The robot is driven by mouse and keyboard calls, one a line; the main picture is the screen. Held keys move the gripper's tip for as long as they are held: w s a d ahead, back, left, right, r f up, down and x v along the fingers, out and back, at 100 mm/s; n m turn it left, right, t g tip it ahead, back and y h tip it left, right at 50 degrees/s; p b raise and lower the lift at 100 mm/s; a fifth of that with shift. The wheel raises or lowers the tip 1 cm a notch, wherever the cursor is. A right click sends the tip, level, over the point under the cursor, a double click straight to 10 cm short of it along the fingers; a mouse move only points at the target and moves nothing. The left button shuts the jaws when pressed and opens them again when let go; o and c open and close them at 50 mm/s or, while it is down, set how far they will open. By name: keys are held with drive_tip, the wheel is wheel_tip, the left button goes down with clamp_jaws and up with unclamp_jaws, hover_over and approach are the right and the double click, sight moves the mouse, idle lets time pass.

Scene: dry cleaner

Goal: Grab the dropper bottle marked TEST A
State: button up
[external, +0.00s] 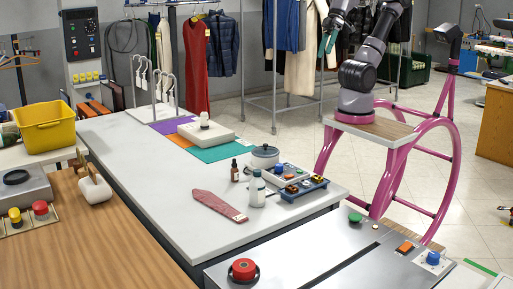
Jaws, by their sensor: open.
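A small brown dropper bottle (234,173) with a dark cap stands upright on the white counter (155,205). Its label is too small to read, so I cannot tell whether it says TEST A. A larger white bottle (257,191) with a dark greenish cap stands to its right and nearer the camera. My gripper (327,44) is at the upper right, open, pointing down, well above and away from the bottles. It looks empty.
A lidded pot (265,156) stands just behind the bottles. A blue tray (304,189) of small items lies to the right, and a red flat pad (219,205) in front. Hanging clothes and a metal rack (273,75) stand behind.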

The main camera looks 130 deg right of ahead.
drive_tip(key=w+d+f+m+g+y, duration=0.1)
drive_tip(key=w+d+f+m+g, duration=0.1)
drive_tip(key=w+f, duration=0.3)
drive_tip(key=w+d+f+m+g+y, duration=0.1)
drive_tip(key=w+f+m+g+y, duration=0.15)
drive_tip(key=w, duration=0.45)
drive_tip(key=m+t+y, duration=0.3)
drive_tip(key=m+y, duration=0.5)
drive_tip(key=m, duration=0.3)
hover_over(234, 168)
drive_tip(key=s, duration=0.5)
wheel_tip(234, 168, down, 26)
drive_tip(key=r, duration=0.1)
drive_tip(key=d+f+m+t, duration=0.2)
drive_tip(key=f, duration=0.2)
drive_tip(key=d+f+m+t, duration=0.2)
drive_tip(key=f, duration=0.3)
drive_tip(key=d+f+m+t, duration=0.2)
drive_tip(key=f, duration=0.3)
drive_tip(key=shift+s+d+m+t, duration=0.3)
drive_tip(key=shift+d+m+t, duration=0.05)
drive_tip(key=shift+w+a+f+h, duration=0.1)
drive_tip(key=shift+h, duration=0.15)
drive_tip(key=x, duration=0.5)
drive_tip(key=shift+x, duration=2.7)
drive_tip(key=shift+a, duration=0.15)
clamp_jaws()
